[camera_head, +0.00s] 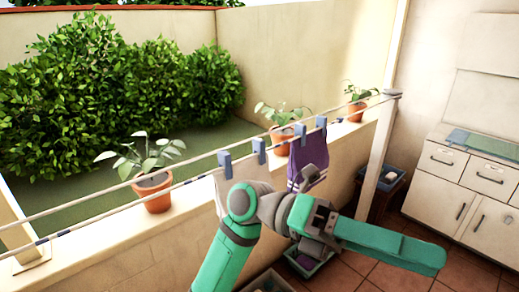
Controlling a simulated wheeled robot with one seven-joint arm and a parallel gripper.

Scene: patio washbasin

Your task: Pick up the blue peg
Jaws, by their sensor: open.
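Several blue pegs sit on the clothesline: a left one (225,164), one beside it (259,151), one further right (300,134) and a small one at the right (321,122). The left two pegs are at the top of a pale cloth (250,174). The right two are at the top of a purple cloth with white stripes (312,150). My green and grey arm is in front of and below the line. My gripper (322,222) is open, low and right of the pegs, and apart from them; its fingertips are hard to make out against the arm.
Potted plants (157,191) stand on the wall ledge behind the line. A post (384,130) holds the line's right end. A crate with dark cloths (310,262) is on the tiled floor, partly behind my arm. A white cabinet (468,185) stands at right.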

